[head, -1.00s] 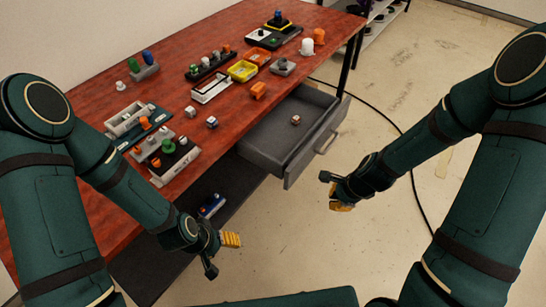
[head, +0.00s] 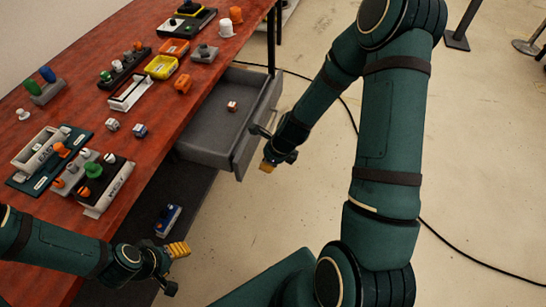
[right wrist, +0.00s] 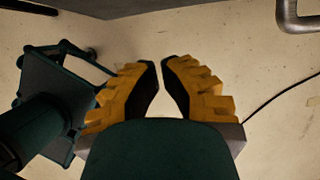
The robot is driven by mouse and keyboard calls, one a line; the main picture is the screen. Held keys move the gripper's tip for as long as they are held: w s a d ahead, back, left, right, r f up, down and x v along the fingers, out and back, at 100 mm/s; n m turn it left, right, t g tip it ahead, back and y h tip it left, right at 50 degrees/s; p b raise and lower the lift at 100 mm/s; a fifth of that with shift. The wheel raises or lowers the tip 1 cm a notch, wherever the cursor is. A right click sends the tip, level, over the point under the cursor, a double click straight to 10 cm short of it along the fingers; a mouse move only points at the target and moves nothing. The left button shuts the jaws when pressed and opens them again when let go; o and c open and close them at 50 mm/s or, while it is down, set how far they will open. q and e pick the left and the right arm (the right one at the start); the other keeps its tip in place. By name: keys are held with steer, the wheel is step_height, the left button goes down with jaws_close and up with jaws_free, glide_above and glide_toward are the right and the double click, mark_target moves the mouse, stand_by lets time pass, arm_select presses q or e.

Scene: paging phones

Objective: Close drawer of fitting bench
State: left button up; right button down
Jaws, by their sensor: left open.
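The fitting bench (head: 150,130) has a red-brown top. Its grey drawer (head: 205,133) is pulled out at the bench's right end, with a small white and orange block (head: 232,106) inside. My right gripper (head: 266,166) is low beside the drawer front, by its handle side. In the right wrist view, its yellow fingers (right wrist: 160,75) point toward the drawer, tips close together with nothing seen between them. The handle (right wrist: 298,18) shows at the top right there, apart from the fingers. My left gripper (head: 180,250) is open and empty by the lower shelf.
Several fittings and trays, including a yellow tray (head: 160,67), stand on the bench top. A blue item (head: 168,220) lies on the lower shelf (head: 150,200). A black cable (head: 480,262) runs across the floor. A post stand (head: 456,40) is at the back right. Floor in front is mostly clear.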

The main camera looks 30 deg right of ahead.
steer(key=w+a, duration=0.2)
steer(key=w, duration=0.1)
steer(key=shift+a, duration=0.25)
arm_select(q)
steer(key=shift+r, duration=0.1)
arm_select(e)
steer(key=shift+w, duration=0.1)
